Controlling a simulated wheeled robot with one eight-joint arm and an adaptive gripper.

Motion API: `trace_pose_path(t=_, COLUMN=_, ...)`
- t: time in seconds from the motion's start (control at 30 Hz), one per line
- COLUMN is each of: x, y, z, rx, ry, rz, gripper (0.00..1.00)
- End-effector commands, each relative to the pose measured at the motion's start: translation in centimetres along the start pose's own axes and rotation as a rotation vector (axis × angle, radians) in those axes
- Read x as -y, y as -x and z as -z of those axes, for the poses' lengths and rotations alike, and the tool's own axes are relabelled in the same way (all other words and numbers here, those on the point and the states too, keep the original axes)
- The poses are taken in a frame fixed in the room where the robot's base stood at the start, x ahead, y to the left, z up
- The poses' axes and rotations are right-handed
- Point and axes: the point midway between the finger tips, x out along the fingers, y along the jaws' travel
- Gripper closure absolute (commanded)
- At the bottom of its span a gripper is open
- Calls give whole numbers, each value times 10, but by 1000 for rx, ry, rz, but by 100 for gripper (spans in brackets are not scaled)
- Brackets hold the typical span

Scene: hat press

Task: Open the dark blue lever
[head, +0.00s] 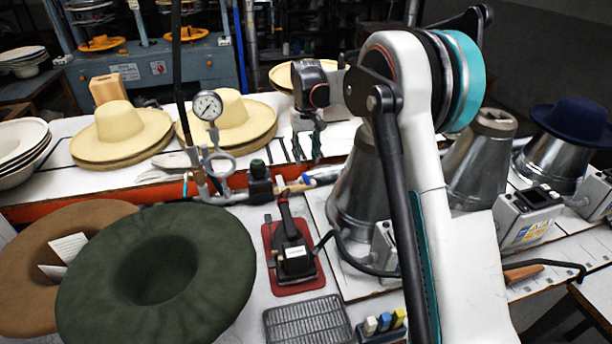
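I cannot make out for certain which part is the dark blue lever. A small valve with a dark knob (260,170) sits on the pipework beside the pressure gauge (208,106). A black device with an upright handle (289,235) stands on a red mat near the middle. A small block with grey, blue and yellow tabs (385,322) is at the bottom edge. My gripper (307,149) hangs behind the valve in the picture, pointing down. Its two dark fingers are apart with nothing seen between them. It appears clear of the dark knob.
A green hat (205,255) and a brown hat (40,235) lie at the left front. Straw hats (120,122) sit on the white bench behind. Metal cones (478,160) and a navy hat (571,121) are at the right. A black grate (308,322) lies in front.

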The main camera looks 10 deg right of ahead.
Motion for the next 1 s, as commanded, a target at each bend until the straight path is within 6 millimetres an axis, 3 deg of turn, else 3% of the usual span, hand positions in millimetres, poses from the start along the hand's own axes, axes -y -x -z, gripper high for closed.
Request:
trace_pose_path(t=0.1, x=0, y=-27, z=0, rx=0, ry=0, rz=0, gripper=65)
trace_pose_path(t=0.33, x=0, y=-61, z=0, rx=0, ry=0, rz=0, gripper=65)
trace_pose_path(t=0.53, x=0, y=-73, z=0, rx=0, ry=0, rz=0, gripper=65)
trace_pose_path(t=0.83, x=0, y=-74, z=0, rx=0, ry=0, rz=0, gripper=65)
trace_pose_path(t=1.0, x=0, y=-74, z=0, rx=0, ry=0, rz=0, gripper=100)
